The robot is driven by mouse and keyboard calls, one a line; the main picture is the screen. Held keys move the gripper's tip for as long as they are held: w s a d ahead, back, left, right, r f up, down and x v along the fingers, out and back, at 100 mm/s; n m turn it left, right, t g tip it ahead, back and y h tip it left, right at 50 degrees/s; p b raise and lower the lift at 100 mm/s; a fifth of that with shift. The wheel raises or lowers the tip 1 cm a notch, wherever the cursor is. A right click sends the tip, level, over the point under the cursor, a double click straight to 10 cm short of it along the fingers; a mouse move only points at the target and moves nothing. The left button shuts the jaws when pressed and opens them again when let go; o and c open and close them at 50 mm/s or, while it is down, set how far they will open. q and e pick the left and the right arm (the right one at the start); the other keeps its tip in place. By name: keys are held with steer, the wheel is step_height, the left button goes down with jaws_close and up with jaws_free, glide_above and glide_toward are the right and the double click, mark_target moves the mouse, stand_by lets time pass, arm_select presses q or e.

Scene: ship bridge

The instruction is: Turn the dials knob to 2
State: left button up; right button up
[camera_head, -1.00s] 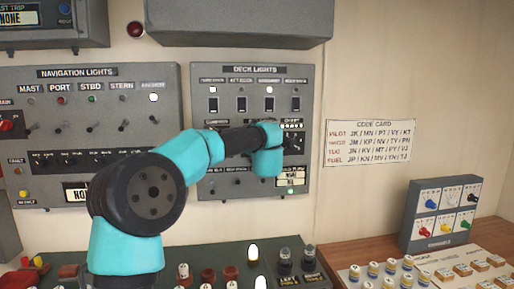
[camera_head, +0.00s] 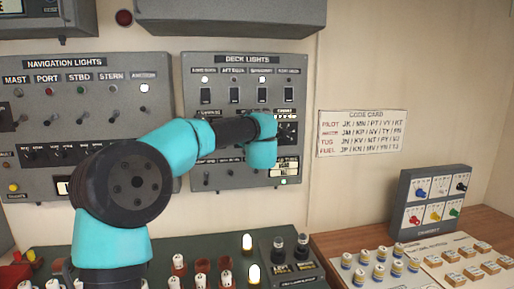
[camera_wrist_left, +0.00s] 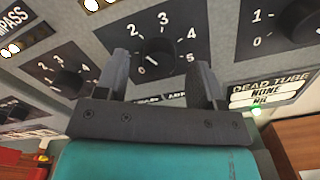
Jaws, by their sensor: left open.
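My left gripper (camera_wrist_left: 161,60) is open, with one finger on each side of a black round dial knob (camera_wrist_left: 155,66) on a 0-to-5 scale in the left wrist view. I cannot tell whether the fingers touch the knob. In the head view my left wrist is at the lower part of the deck lights panel (camera_head: 193,75), and it hides the knob and the fingertips. My right gripper is not in view.
Similar dials stand close by, one to the left (camera_wrist_left: 68,82) and one to the right (camera_wrist_left: 298,22). A dead tube display (camera_wrist_left: 265,93) sits at the lower right. A code card (camera_head: 361,133) hangs on the wall.

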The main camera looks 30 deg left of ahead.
arm_select(q)
steer(key=v, duration=1.6)
